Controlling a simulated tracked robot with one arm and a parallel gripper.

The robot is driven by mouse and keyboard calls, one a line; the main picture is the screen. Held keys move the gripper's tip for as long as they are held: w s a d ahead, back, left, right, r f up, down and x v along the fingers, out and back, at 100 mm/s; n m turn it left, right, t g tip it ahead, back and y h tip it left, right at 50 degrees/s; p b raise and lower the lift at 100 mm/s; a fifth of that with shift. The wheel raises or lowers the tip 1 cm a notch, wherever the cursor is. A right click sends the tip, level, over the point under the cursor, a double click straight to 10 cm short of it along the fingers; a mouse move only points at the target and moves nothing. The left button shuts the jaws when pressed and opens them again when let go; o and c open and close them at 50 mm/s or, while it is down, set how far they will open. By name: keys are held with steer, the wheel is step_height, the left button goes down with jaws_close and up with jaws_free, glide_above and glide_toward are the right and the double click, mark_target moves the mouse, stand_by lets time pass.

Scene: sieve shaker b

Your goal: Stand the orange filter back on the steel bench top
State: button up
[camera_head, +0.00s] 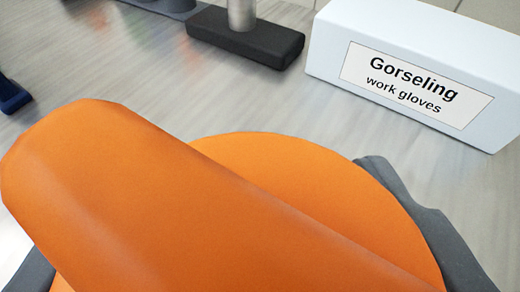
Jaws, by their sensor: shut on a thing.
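The orange filter (150,190) fills the lower part of the view, very close to the camera. It shows a thick rounded bar running from the left down to the lower right, with a round orange disc behind it. My gripper (235,235) is shut on the filter. One grey jaw shows along the right side of the disc and a little grey shows at the lower left. The brushed steel bench top (150,85) lies behind and below. The filter hides its own underside, so I cannot tell whether it touches the bench.
A white box labelled "Gorseling work gloves" (490,60) stands at the upper right. A black block with a metal post (245,38) stands at the top centre. A dark blue object (12,95) shows at the left edge. Bare bench lies between them.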

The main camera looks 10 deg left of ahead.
steer(key=shift+w, duration=0.4)
step_height(320, 180, down, 4)
steer(key=shift+r+b, duration=0.1)
steer(key=shift+b, duration=0.7)
steer(key=shift+r, duration=0.15)
steer(key=o, duration=1.5)
steer(key=shift+s, duration=0.1)
steer(key=shift+p+v, duration=0.95)
steer(key=shift+v, duration=5)
steer(key=shift+r, duration=0.15)
